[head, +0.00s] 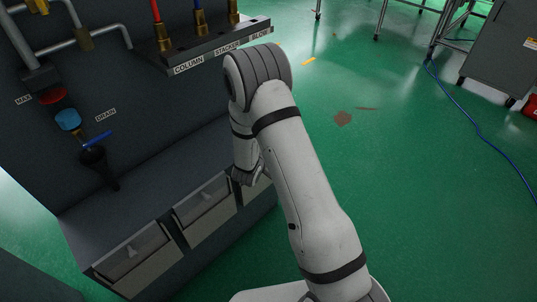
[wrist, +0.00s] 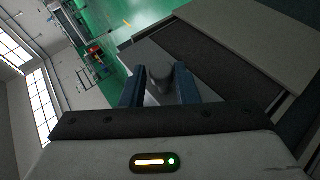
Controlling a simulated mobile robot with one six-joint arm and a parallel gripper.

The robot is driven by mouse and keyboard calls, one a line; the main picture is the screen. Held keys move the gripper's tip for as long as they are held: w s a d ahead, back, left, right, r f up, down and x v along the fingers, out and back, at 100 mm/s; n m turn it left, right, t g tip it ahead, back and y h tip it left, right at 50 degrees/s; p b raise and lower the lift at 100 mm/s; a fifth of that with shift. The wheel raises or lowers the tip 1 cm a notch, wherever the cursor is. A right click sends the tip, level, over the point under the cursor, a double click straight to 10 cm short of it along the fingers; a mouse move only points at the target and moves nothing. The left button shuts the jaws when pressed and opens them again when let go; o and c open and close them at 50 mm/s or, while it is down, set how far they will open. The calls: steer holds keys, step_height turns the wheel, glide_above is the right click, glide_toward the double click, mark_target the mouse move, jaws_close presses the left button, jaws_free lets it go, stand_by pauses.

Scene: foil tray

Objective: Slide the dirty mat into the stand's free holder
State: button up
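I cannot make out the dirty mat or the stand in either view. My gripper (head: 243,178) is beside the front of the dark cabinet, near its drawers, partly hidden by my own arm. In the wrist view, the two dark blue fingers of my gripper (wrist: 161,82) stand apart. A dark grey rounded piece (wrist: 160,77) shows between or just beyond them; I cannot tell whether they touch it.
The dark cabinet (head: 130,180) carries several drawers (head: 130,258), pipes and a shelf (head: 215,48) labelled COLUMN. A brown patch (head: 343,118) marks the green floor. A blue cable (head: 470,120) and a grey cart (head: 495,55) are at right. Open floor lies between.

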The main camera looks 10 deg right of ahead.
steer(key=o, duration=0.4)
steer(key=p+v, duration=0.1)
steer(key=v, duration=0.7)
steer(key=shift+p, duration=0.4)
